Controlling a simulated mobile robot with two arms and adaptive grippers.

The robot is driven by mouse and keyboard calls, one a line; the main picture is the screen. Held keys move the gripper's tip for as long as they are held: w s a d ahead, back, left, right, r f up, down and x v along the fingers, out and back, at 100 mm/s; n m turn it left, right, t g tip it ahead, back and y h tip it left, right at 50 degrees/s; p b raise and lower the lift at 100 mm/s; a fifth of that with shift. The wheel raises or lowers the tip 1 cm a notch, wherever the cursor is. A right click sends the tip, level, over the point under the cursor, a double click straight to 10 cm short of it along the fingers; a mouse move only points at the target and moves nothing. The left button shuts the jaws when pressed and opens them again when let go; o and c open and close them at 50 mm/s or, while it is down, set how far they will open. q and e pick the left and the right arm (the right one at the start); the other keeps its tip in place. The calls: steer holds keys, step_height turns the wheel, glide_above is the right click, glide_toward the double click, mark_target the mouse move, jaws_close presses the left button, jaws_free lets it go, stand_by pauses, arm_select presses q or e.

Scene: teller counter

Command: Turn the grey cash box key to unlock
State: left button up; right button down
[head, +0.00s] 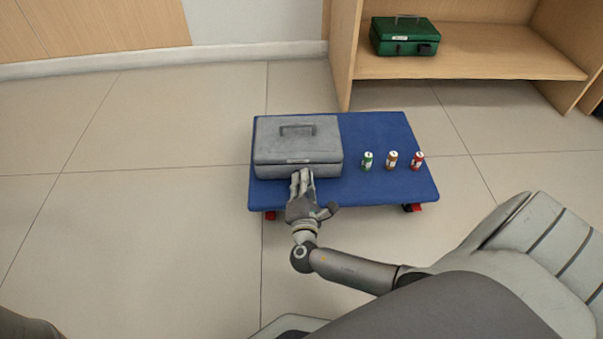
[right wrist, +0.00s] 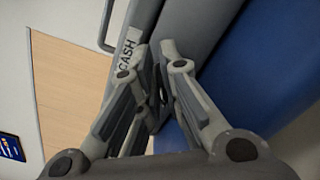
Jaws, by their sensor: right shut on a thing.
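The grey cash box (head: 298,142) stands closed on the blue platform, its handle folded on top of the lid. In the right wrist view, its front (right wrist: 185,22) shows a label reading CASH. My right gripper (head: 302,175) is at the middle of the box's front face, below the label. Its fingers (right wrist: 160,62) are closed together there on the key. The key itself is hidden by the fingers, so its turn angle cannot be told. My left gripper is not in view.
The blue platform (head: 385,133) has red casters and stands on the tiled floor. A green can (head: 367,161), an orange-brown can (head: 391,160) and a red can (head: 416,161) stand right of the box. A green cash box (head: 404,36) sits on a wooden shelf (head: 470,62) behind.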

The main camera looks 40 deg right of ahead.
steer(key=m+b, duration=0.2)
steer(key=m, duration=0.1)
steer(key=m+b, duration=0.1)
steer(key=m, duration=0.1)
steer(key=shift+d+f, duration=0.2)
steer(key=shift+f, duration=0.15)
steer(key=shift+m+b, duration=0.75)
steer(key=shift+m, duration=0.35)
steer(key=c, duration=1.6)
jaws_free()
step_height(320, 180, up, 10)
steer(key=shift+r, duration=0.1)
steer(key=shift+s+a, duration=0.1)
